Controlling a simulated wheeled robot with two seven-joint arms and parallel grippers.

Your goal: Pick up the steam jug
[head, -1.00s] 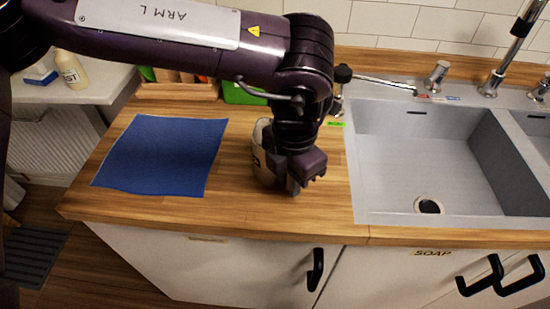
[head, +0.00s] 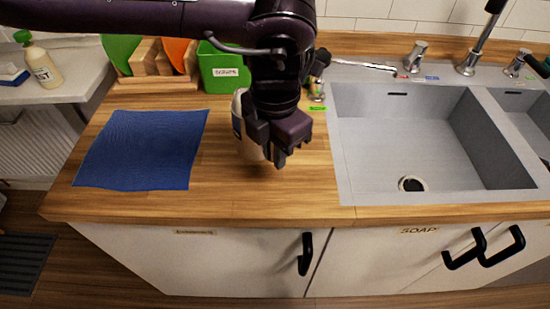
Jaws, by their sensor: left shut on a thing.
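The steam jug (head: 240,128) is a pale, rounded vessel with a dark mark on its side. It is at the middle of the wooden counter, between the blue cloth and the sink. My left gripper (head: 279,160) points down at it and is shut on it. The gripper and wrist hide most of the jug, including its right side and handle. I cannot tell whether its base touches the counter. My right gripper is not in view.
A blue cloth (head: 142,150) lies flat on the left. A green box (head: 222,72) and a wooden rack (head: 156,84) with coloured boards stand behind. The grey sink (head: 405,130) is on the right. The wooden counter (head: 215,200) is bare in front of the jug.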

